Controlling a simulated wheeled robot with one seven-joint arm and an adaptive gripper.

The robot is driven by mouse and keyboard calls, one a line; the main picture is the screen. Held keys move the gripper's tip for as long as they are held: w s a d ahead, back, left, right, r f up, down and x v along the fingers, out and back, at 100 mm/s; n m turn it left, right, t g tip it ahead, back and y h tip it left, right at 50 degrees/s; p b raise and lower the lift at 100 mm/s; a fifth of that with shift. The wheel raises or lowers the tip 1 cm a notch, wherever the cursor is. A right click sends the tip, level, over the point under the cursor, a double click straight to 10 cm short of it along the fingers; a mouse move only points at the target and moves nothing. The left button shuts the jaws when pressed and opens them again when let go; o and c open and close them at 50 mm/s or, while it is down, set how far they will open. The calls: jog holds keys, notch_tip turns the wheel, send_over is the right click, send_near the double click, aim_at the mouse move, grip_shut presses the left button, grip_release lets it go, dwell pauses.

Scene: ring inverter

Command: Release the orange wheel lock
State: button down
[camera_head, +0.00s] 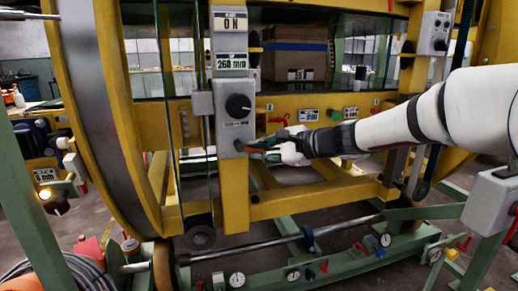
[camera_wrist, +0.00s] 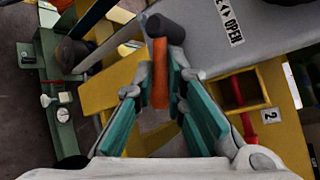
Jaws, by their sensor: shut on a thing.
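The orange lock lever (camera_wrist: 160,72) sticks out from a dark grey pivot on the grey box in the wrist view. In the head view the lever (camera_head: 256,148) shows as a short orange-red bar at the lower part of the grey control box (camera_head: 232,115). My gripper (camera_head: 278,146) reaches in from the right at this lever. In the wrist view my gripper (camera_wrist: 160,85) has its teal-padded fingers on either side of the lever, shut on it. The lever's far end is partly hidden by the fingers in the head view.
In the wrist view an OPEN label (camera_wrist: 232,22) with arrows is beside the pivot. A green base (camera_head: 330,268) with gauges lies below.

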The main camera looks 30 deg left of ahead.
jog(key=c, duration=1.9)
grip_release()
jog(key=v, duration=1.2)
jog(key=shift+w, duration=0.1)
